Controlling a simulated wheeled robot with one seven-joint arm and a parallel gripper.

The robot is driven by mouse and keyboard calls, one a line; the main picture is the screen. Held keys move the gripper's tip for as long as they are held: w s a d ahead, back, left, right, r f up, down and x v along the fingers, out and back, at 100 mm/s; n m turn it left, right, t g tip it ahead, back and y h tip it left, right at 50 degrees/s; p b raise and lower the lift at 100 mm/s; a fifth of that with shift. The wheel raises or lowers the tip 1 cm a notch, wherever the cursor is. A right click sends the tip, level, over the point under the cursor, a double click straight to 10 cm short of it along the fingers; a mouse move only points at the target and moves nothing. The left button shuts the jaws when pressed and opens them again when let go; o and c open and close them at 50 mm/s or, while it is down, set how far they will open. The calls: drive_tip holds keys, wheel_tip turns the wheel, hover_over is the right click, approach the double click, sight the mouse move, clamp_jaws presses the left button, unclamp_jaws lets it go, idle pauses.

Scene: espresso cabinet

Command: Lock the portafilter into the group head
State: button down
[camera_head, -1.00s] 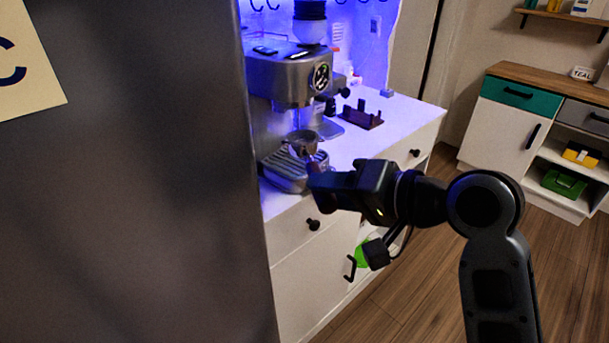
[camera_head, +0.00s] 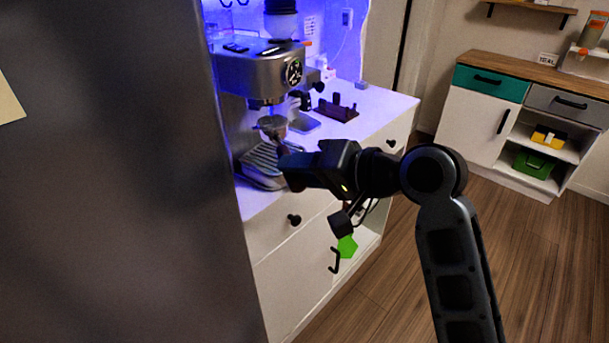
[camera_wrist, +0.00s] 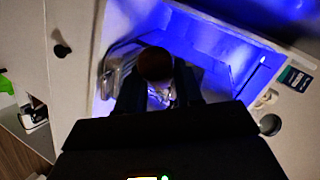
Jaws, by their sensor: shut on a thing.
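My gripper (camera_head: 290,166) is shut on the portafilter (camera_head: 272,126), by its handle. In the head view the portafilter's metal basket shows beyond the fingertips, below the machine's front and above the drip tray. The espresso machine (camera_head: 238,75) stands on the white cabinet. The group head (camera_head: 262,102) is under the machine's front, a little above the basket; I cannot tell whether they touch. In the wrist view the rounded brown end of the portafilter handle (camera_wrist: 155,63) shows between the dark fingers, and the basket is mostly hidden.
The drip tray (camera_head: 262,165) lies below the basket. A dark tamping stand (camera_head: 337,108) is on the cabinet top to the right. A large grey panel (camera_head: 110,200) fills the left side. Drawer knobs and a hook-shaped handle stick out of the cabinet front. Open wooden floor lies right.

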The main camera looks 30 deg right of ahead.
sight(289, 147)
drive_tip(key=shift+w+d+r, duration=0.1)
drive_tip(key=shift+w+d, duration=0.15)
drive_tip(key=shift+w, duration=0.9)
drive_tip(key=shift+w+d+f, duration=0.1)
drive_tip(key=shift+w+d, duration=0.15)
drive_tip(key=shift+w, duration=0.95)
drive_tip(key=shift+w+d+r, duration=0.1)
drive_tip(key=shift+w+d, duration=0.15)
drive_tip(key=shift+w, duration=0.9)
drive_tip(key=shift+r+p, duration=0.45)
drive_tip(key=shift+p, duration=0.25)
drive_tip(key=shift+r, duration=1.25)
drive_tip(key=shift+d, duration=0.1)
drive_tip(key=shift+w+d+n+g+y, duration=0.1)
drive_tip(key=shift+d+n+g+y, duration=0.75)
drive_tip(key=shift+d, duration=0.5)
drive_tip(key=shift+d+n+g+y, duration=0.55)
drive_tip(key=shift+d+n+y, duration=0.45)
drive_tip(key=shift+d, duration=0.35)
